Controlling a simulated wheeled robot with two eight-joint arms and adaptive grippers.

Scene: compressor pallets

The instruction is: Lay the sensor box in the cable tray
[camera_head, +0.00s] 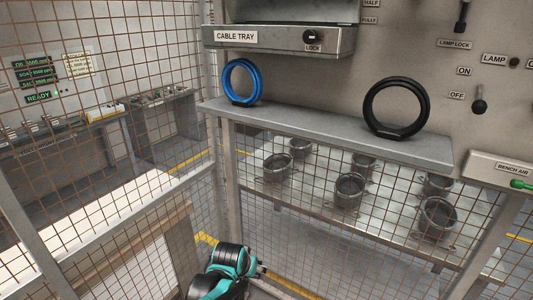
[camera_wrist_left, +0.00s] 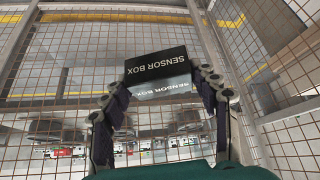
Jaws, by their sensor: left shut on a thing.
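The sensor box (camera_wrist_left: 150,62) is a dark block with white SENSOR BOX lettering, seen in the left wrist view. My left gripper (camera_wrist_left: 164,84) is shut on it, with one finger at each side of the box. The box does not show in the head view. The cable tray (camera_head: 272,41) is a grey metal tray labelled CABLE TRAY on the back panel, at the top of the head view; its inside is mostly cut off. A teal and black part of my arm (camera_head: 228,270) shows low in the head view, well below the tray. My right gripper is not in view.
A grey shelf (camera_head: 320,135) below the tray carries a blue ring (camera_head: 230,82) and a black ring (camera_head: 370,109). Wire mesh fencing and metal posts (camera_head: 229,165) stand close around my arm. Switches and a LOCK knob (camera_head: 312,36) are on the panel and tray front.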

